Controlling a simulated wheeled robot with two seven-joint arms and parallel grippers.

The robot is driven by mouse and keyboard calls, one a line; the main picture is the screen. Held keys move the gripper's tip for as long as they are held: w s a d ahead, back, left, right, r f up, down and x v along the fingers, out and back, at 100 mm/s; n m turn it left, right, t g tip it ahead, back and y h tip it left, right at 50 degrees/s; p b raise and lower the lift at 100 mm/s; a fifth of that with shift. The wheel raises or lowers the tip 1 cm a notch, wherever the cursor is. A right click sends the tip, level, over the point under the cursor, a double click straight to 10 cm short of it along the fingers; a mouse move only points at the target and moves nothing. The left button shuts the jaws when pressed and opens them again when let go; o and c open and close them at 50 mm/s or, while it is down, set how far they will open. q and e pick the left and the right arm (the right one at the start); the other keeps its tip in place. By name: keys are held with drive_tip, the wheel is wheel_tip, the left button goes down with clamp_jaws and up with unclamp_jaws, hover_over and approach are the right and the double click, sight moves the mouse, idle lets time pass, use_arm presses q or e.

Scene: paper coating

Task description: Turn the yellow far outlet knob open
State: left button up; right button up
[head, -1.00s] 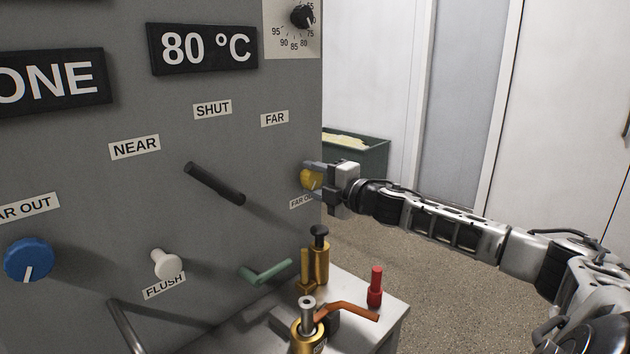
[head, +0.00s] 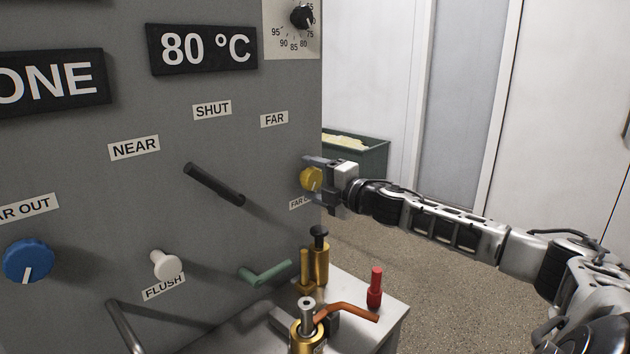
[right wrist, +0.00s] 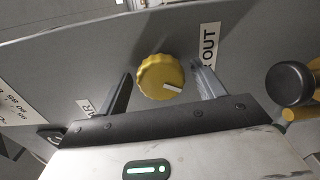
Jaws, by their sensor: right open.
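The yellow far outlet knob (head: 311,179) sits on the grey panel near its right edge, just above a partly hidden "FAR O..." label. It also shows in the right wrist view (right wrist: 160,77), with its white pointer mark toward the lower right. My right gripper (head: 318,179) is at the knob, its fingers spread on either side of it. In the right wrist view the open fingers (right wrist: 160,88) stand apart from the knob, with a gap on both sides. My left gripper is not in view.
A dark lever (head: 214,184), a white flush knob (head: 166,264) and a blue knob (head: 29,261) stick out of the panel. Brass fittings (head: 320,262) and a red-handled item (head: 375,288) stand on the ledge below. A green bin (head: 372,160) is behind the panel edge.

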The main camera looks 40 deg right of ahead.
drive_tip(key=shift+s+d+f+b, duration=0.15)
drive_tip(key=shift+s+f+b, duration=0.2)
drive_tip(key=shift+s+b, duration=0.65)
drive_tip(key=shift+s, duration=0.4)
drive_tip(key=shift+s+r, duration=0.15)
drive_tip(key=shift+s, duration=1)
drive_tip(key=shift+s+r+p, duration=0.15)
drive_tip(key=shift+s+p, duration=0.2)
drive_tip(key=shift+p, duration=0.05)
use_arm(q)
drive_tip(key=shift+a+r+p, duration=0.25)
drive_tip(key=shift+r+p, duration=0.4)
drive_tip(key=shift+p, duration=1.4)
use_arm(e)
approach(315, 182)
drive_tip(key=shift+s+d+r, duration=0.1)
drive_tip(key=shift+s+d, duration=0.05)
drive_tip(key=shift+s, duration=1.3)
drive_tip(key=shift+s+d+r, duration=0.1)
drive_tip(key=shift+s+r, duration=0.05)
drive_tip(key=shift+s, duration=1.25)
